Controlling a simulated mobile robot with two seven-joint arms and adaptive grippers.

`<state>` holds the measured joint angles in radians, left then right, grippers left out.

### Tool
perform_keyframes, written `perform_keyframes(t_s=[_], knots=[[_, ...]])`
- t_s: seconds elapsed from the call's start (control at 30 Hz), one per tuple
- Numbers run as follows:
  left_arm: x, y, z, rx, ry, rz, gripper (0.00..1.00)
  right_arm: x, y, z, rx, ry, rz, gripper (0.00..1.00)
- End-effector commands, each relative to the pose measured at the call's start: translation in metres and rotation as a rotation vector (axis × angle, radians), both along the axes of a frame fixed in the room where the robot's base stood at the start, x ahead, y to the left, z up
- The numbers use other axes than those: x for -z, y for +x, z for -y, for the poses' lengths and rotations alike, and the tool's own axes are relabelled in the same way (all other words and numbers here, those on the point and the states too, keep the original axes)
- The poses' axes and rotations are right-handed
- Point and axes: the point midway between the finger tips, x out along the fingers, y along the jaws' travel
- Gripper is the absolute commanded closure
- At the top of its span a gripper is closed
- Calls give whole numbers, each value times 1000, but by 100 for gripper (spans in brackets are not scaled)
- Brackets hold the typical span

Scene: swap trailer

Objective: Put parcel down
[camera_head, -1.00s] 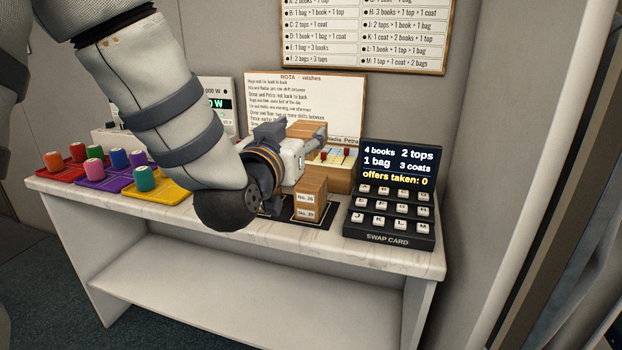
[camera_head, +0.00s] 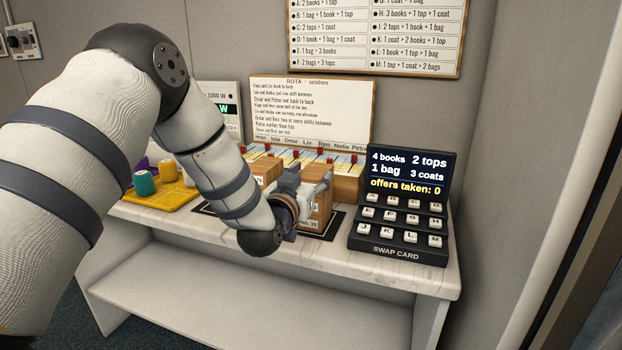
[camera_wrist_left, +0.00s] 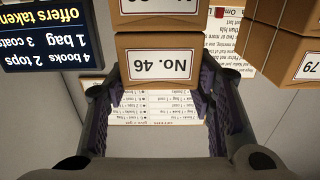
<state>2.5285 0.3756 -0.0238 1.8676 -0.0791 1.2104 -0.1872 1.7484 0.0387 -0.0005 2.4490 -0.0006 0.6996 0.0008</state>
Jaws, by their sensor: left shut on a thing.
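My left gripper (camera_head: 308,193) is shut on a brown box parcel (camera_head: 322,188) above the right-hand dark mat (camera_head: 326,231). In the left wrist view the held parcel (camera_wrist_left: 158,57) shows a white label reading NO. 46, upside down in the picture. The fingers of the left gripper (camera_wrist_left: 160,78) lie on either side of it. Another labelled parcel (camera_wrist_left: 158,20) is directly under it, with no clear gap between them. My wrist hides part of this stack in the head view. My right gripper is not in view.
A second parcel stack (camera_head: 266,168) stands just left of the gripper; it shows at the right in the left wrist view (camera_wrist_left: 283,45). The black swap card keypad (camera_head: 403,215) stands close on the right. A rota board (camera_head: 312,108) is behind. A yellow tray (camera_head: 165,198) with spools is left.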

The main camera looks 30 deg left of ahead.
Motion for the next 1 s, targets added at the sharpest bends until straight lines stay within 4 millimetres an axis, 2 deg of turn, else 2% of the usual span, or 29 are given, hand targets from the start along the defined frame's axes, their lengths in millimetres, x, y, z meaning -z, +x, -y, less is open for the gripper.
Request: perform_keyframes(t_s=[0.13, 0.17, 0.23, 0.27, 0.63, 0.77, 1.0], knots=[[2, 0, 0, 0, 0, 1, 82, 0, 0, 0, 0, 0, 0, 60], [2, 0, 0, 0, 0, 1, 48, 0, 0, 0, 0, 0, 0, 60], [1, 0, 0, 0, 0, 1, 33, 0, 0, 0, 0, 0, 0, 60], [1, 0, 0, 0, 0, 1, 31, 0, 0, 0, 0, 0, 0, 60], [-3, -5, 1, 1, 0, 1, 31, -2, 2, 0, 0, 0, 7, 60], [-6, -31, 8, 2, 0, 3, 31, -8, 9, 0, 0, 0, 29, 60], [-6, -91, 22, 2, 0, 4, 31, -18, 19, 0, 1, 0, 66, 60]])
